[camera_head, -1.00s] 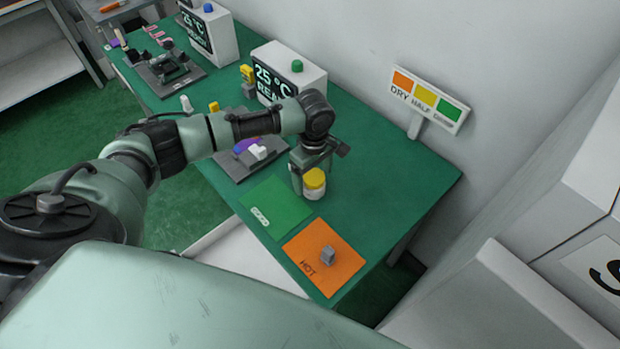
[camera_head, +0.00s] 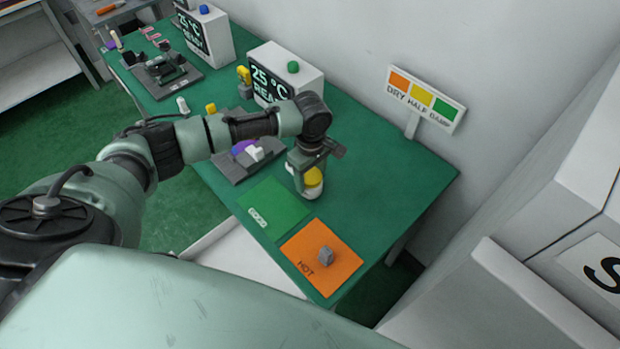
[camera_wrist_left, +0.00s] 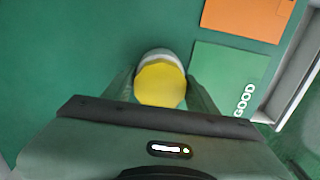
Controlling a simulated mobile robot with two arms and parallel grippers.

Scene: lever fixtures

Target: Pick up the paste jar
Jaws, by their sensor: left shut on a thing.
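The paste jar (camera_head: 314,178) is a small white jar with a yellow lid on the green table, just behind the green mat. It also shows in the left wrist view (camera_wrist_left: 160,84), seen from above between the two fingers. My left gripper (camera_head: 304,172) points down at the jar and is shut on it, with a finger on each side. The gripper partly hides the jar in the head view. I cannot tell whether the jar's base is clear of the table. My right gripper is not in view.
A green GOOD mat (camera_head: 272,208) and an orange HOT mat (camera_head: 308,270) with a grey block (camera_head: 325,256) lie near the front edge. A white heater box (camera_head: 300,75) and a DRY/HALF/DAMP sign (camera_head: 425,98) stand behind. The table's right part is clear.

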